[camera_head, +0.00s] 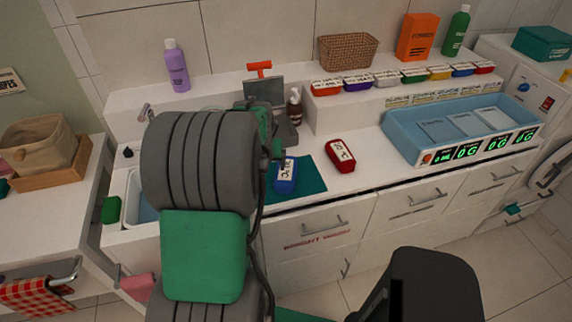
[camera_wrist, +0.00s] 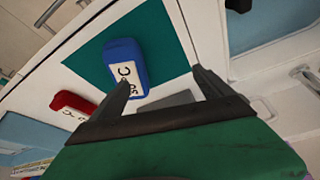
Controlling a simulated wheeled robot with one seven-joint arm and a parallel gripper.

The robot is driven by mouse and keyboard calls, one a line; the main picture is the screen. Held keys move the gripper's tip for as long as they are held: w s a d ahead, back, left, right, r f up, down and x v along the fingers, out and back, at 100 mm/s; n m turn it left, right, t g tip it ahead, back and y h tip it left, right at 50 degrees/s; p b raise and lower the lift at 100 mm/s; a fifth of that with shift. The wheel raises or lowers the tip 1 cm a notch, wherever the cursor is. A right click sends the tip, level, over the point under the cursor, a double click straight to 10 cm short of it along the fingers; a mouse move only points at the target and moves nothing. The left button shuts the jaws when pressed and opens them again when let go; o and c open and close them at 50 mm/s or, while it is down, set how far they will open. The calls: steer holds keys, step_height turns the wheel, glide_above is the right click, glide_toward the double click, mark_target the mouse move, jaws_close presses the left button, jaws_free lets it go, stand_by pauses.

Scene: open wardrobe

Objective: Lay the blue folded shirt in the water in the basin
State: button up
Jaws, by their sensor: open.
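The blue folded shirt (camera_head: 286,175) lies on a teal mat (camera_head: 312,178) on the counter, with a white care label on it. In the wrist view the blue shirt (camera_wrist: 124,66) is ahead of my gripper (camera_wrist: 157,78), roughly between the lines of its two fingers. The fingers are apart with nothing between them. In the head view my arm hides most of the gripper. The basin (camera_head: 131,187) is at the left of the counter, mostly hidden behind my arm, with a strip of pale blue inside. Part of it shows at the upper right of the wrist view.
A red folded item (camera_head: 340,155) lies right of the mat. A blue tray (camera_head: 398,134) with displays stands farther right. A soap bottle (camera_head: 294,106) and grey scale-like stand (camera_head: 268,92) are behind the mat.

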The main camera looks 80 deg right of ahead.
steer(key=m, duration=0.1)
glide_above(286, 169)
steer(key=a, duration=0.3)
steer(key=shift+s+f+g, duration=0.3)
steer(key=shift+f, duration=0.15)
steer(key=p+x, duration=0.1)
steer(key=x, duration=0.4)
steer(key=p+x, duration=0.1)
steer(key=x, duration=0.1)
steer(key=shift+w+d+f+p, duration=0.1)
steer(key=shift+d+f+p, duration=0.05)
steer(key=shift+d+p, duration=0.2)
steer(key=c, duration=1.7)
steer(key=shift+o, duration=0.2)
